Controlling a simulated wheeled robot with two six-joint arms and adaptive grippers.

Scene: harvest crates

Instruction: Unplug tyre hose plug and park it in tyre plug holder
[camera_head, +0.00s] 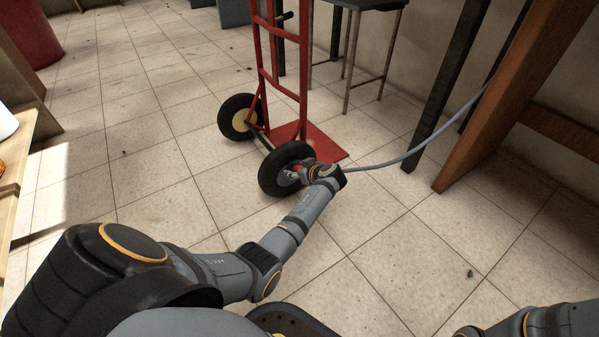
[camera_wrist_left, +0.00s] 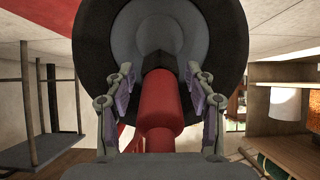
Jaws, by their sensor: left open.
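The red tyre hose plug (camera_wrist_left: 162,103) points straight at the near wheel's grey hub in the left wrist view, its tip at the hub. In the head view a bit of red (camera_head: 298,168) shows beside the near tyre (camera_head: 268,178), mostly hidden by my wrist. My left gripper (camera_wrist_left: 160,88) is open, with one finger on each side of the plug and gaps showing; it is close to the wheel. In the head view the left gripper (camera_head: 293,174) reaches the near wheel. The grey hose (camera_head: 405,155) runs off to the right. I cannot make out the plug holder.
The red hand truck (camera_head: 304,70) stands upright on the tiled floor, its second wheel (camera_head: 238,117) behind. A wooden leg (camera_head: 490,110) and dark posts (camera_head: 440,95) stand at right. A metal-legged stool (camera_head: 355,50) is behind. Floor in front is clear.

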